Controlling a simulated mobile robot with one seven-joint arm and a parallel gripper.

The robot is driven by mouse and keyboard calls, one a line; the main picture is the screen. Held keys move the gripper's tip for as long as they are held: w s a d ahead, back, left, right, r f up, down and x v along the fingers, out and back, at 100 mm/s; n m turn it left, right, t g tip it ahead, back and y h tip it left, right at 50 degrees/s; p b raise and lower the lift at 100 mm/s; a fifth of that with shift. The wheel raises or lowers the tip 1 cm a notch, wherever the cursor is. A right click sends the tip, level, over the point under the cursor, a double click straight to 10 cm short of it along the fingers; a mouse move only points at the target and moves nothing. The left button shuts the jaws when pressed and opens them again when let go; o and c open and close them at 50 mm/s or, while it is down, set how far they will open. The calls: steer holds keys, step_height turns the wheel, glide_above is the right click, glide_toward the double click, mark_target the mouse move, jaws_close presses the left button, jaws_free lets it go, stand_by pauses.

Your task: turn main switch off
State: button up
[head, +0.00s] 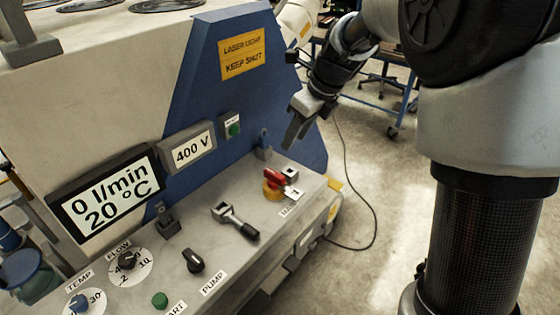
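The main switch (275,182) is a red handle on a yellow round base, on the right part of the sloped control panel. A label in front of it is too small and angled to read fully. A small white tag (293,192) lies beside the handle. My gripper (292,138) hangs above and slightly right of the switch, near the blue side panel, apart from the switch. Its grey fingers point down and overlap in this view, so the gap between them does not show. It holds nothing that I can see.
A display (108,198) reads 0 l/min and 20 °C; another (188,148) reads 400 V. A pump knob (193,262), flow knob (128,261) and green button (160,299) sit further left. A small post (264,145) stands behind the switch.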

mark_target(275, 173)
steer(key=b+x, duration=0.1)
steer(key=x, duration=1.5)
steer(key=shift+a+f, duration=0.1)
steer(key=shift+f, duration=0.3)
jaws_close()
